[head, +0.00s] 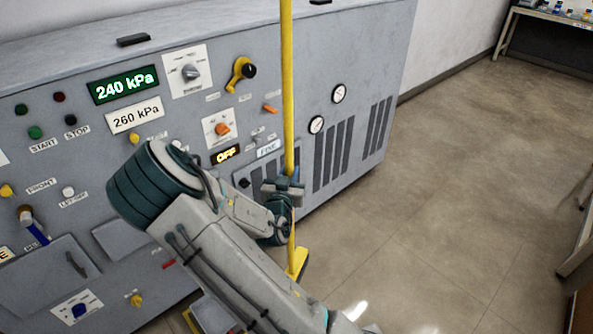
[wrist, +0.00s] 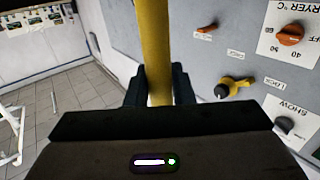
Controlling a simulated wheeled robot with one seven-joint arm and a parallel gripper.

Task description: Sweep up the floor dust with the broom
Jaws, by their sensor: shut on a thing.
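The broom has a long yellow handle (head: 287,95) that stands nearly upright in front of the grey machine. Its yellow head (head: 298,262) is low down, close to the floor and partly hidden behind my arm. My gripper (head: 288,188) is shut on the handle. In the wrist view the handle (wrist: 155,45) runs up between the two dark fingers of my gripper (wrist: 158,88). I cannot make out floor dust for certain.
The grey control machine (head: 345,135) with knobs, displays and vents stands close on the left. Tiled brown floor (head: 440,210) is open to the right. A bench (head: 545,14) stands at the far right, and table legs (head: 580,240) stand at the right edge.

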